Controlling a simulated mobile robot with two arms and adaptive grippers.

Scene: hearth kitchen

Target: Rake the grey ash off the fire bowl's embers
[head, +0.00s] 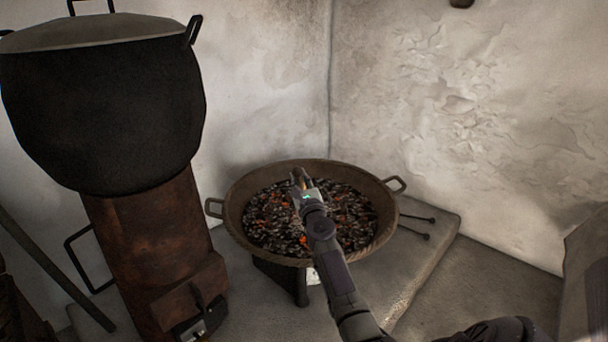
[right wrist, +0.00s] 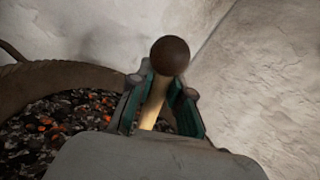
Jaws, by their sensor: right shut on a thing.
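The fire bowl (head: 378,247) is a wide brown bowl with side handles, standing on a dark stand in the corner. Its embers (head: 262,218) are dark lumps with several glowing orange patches and grey bits among them. My right gripper (head: 301,182) is over the bowl. In the right wrist view my right gripper (right wrist: 160,105) is shut on a pale wooden handle (right wrist: 152,108) with a round dark brown knob at its end. The tool's working end is hidden, so I cannot tell whether it touches the embers. My left gripper is not in view.
A large black pot (head: 105,110) sits on a rusty stove (head: 155,245) at the left. Two thin dark tools (head: 415,226) lie on the stone slab (head: 425,265) right of the bowl. White walls (head: 470,110) close in behind. A pole (head: 55,265) leans at the lower left.

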